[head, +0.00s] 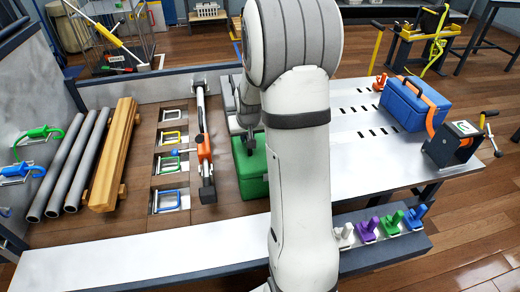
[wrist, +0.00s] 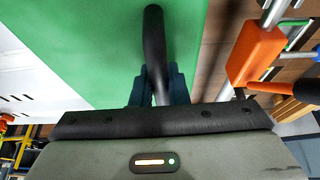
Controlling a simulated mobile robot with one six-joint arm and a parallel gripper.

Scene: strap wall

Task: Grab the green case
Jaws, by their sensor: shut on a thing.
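The green case (head: 249,165) stands on the workbench, partly hidden behind my arm in the head view. Its green top fills much of the wrist view (wrist: 75,50). A black handle (wrist: 153,45) runs along the case's top. My gripper (wrist: 154,88) is shut on this handle, its dark fingers on either side of it. In the head view my gripper (head: 248,134) is over the case and mostly covered by the arm. I cannot tell whether the case is lifted off the bench.
An orange and grey bar tool (head: 204,145) lies close left of the case. A wooden beam (head: 112,160) and grey pipes lie farther left. The slotted white panel (head: 350,150) between is largely clear.

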